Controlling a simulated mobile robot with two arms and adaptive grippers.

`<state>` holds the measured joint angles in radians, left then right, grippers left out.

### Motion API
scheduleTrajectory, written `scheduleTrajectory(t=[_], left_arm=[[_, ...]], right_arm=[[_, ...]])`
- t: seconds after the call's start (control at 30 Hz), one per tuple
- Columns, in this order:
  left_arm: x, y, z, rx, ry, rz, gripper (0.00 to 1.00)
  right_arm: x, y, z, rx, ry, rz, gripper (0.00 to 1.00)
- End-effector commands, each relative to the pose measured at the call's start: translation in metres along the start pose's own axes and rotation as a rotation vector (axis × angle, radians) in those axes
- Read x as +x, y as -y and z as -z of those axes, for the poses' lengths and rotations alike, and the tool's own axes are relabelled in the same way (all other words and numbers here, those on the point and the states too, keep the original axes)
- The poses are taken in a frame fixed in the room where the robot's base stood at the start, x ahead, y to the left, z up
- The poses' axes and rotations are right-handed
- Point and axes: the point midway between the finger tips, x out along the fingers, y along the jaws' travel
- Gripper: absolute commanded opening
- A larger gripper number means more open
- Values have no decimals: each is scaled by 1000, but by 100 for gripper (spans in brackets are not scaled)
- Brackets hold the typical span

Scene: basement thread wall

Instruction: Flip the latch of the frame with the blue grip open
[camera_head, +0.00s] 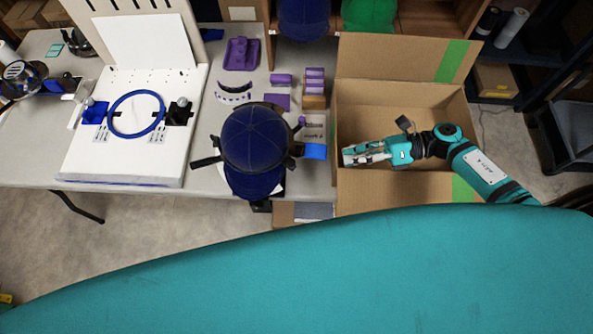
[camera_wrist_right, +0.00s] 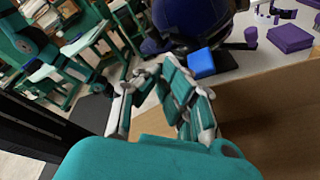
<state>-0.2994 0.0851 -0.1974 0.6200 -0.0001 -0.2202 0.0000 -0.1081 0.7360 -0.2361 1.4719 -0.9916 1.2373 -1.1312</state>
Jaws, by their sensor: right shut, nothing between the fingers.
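A navy cap (camera_head: 255,138) sits on a dark cap frame at the table's front edge. The blue grip (camera_head: 315,151) sticks out at the frame's right side. In the right wrist view the blue grip (camera_wrist_right: 201,63) shows beyond my fingers, with the navy cap (camera_wrist_right: 180,18) behind it. My right gripper (camera_head: 347,156) is shut and empty over the cardboard box, pointing left, a short gap right of the blue grip. It also shows in the right wrist view (camera_wrist_right: 150,78). I cannot make out the latch or whether it is shut. My left gripper is out of view.
The open cardboard box (camera_head: 400,190) stands right of the table, its walls near my right arm. Purple pieces (camera_head: 242,53) lie behind the cap. A white board with a blue hoop (camera_head: 137,114) fills the table's left. A dark shelf is at the far right.

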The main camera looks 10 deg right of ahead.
Motion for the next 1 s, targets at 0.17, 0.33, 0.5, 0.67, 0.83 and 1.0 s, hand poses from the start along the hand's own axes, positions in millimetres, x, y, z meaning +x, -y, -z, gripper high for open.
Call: scheduleTrajectory(t=[0.17,0.33,0.5,0.67,0.83,1.0], left_arm=[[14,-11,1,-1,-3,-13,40],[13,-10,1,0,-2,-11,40],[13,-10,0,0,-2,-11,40],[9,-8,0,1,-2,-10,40],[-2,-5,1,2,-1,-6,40],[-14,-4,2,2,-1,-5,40]], right_arm=[[3,9,10,1,1,0,0],[3,8,9,1,1,0,0],[3,8,9,1,1,0,0],[9,7,8,1,2,0,0],[35,6,6,2,4,-3,0],[66,6,6,1,4,-2,0]])
